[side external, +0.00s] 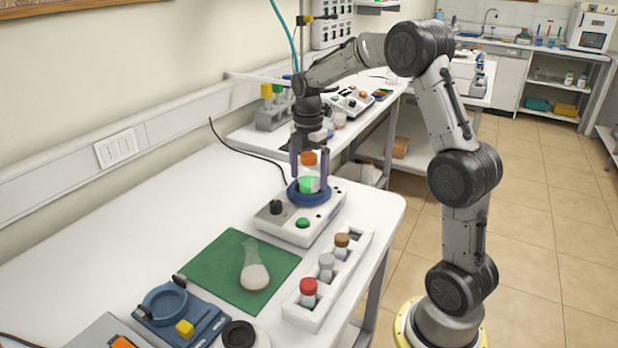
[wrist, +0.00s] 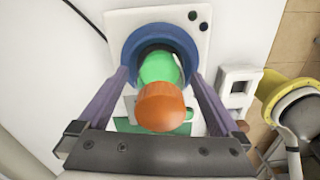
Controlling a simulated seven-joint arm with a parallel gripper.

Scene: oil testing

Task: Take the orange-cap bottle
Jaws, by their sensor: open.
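The orange-cap bottle (side external: 309,173) stands upright in the blue ring (side external: 309,197) on top of a white device (side external: 291,225). It holds green liquid. My gripper (side external: 310,182) is open and points down, with its fingers on either side of the bottle. In the wrist view the orange cap (wrist: 160,106) lies between the two fingers of my gripper (wrist: 160,90), with a gap to each side. The green of the bottle (wrist: 159,68) shows beyond the cap, inside the blue ring (wrist: 135,45).
A white rack (side external: 318,308) with red-, grey- and brown-capped bottles stands in front of the device. A blue instrument (side external: 187,310) is at front left. The left of the table is bare.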

